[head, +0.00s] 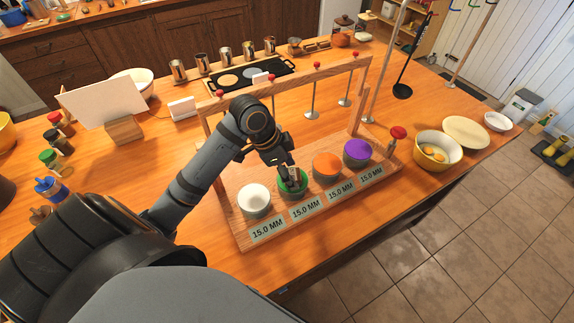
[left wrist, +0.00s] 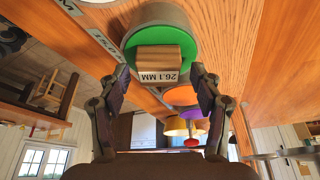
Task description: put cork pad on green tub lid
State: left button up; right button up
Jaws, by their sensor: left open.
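The green tub (head: 299,192) stands on the wooden stand, between the white tub (head: 254,200) and the orange tub (head: 327,166). In the left wrist view its green lid (left wrist: 135,52) shows with a brown block, seemingly the cork pad (left wrist: 158,60), against it; the block bears a "26.1 MM" label. My left gripper (head: 288,178) is right over the green lid and hides much of it in the head view. In the left wrist view the fingers (left wrist: 160,76) are open, one on each side of the block, with gaps visible. My right gripper is not in view.
A purple-lidded tub (head: 357,152) stands at the right end of the row. The stand's wooden frame (head: 310,79) with red knobs rises behind the tubs. A yellow bowl (head: 432,158) and a plate (head: 466,131) lie to the right.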

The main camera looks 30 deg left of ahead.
pick_arm(q)
jog(key=b+v, duration=0.1)
jog(key=v, duration=1.1)
jog(key=shift+r+b, duration=0.15)
jog(key=shift+b, duration=0.15)
jog(key=shift+w, duration=0.15)
